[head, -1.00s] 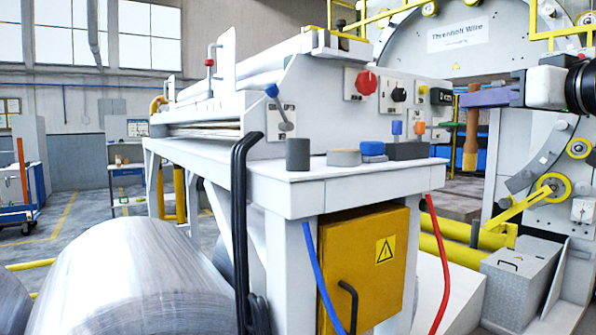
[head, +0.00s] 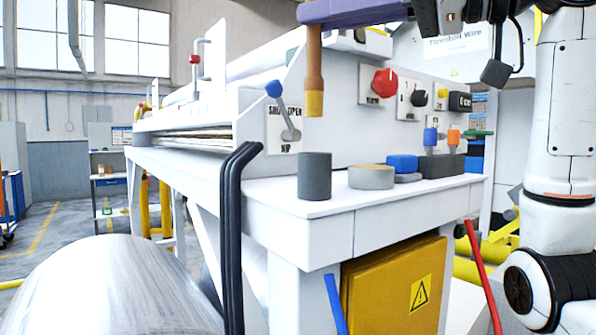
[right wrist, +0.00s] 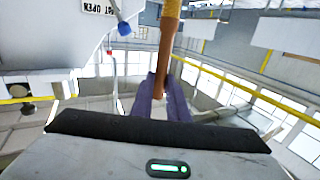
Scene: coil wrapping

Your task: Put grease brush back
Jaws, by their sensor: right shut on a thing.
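The grease brush (head: 315,70) has an orange-brown wooden handle and a yellow tip pointing down. My right gripper (head: 318,17), with purple fingers, is shut on the handle near its top. It holds the brush upright in the air, above and behind the dark grey cylindrical cup (head: 315,177) as pictured, apart from it. In the right wrist view the brush (right wrist: 167,48) stands between the purple fingers (right wrist: 160,90). The inside of the cup is hidden. My left gripper is out of view.
The white ledge (head: 330,212) also bears a tape roll (head: 371,178), a blue block (head: 402,163) and a dark rack (head: 442,166) with blue and orange pieces. The machine panel (head: 345,120) with knobs and a lever (head: 286,115) rises behind. Black pipes (head: 232,230) stand at the ledge's left.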

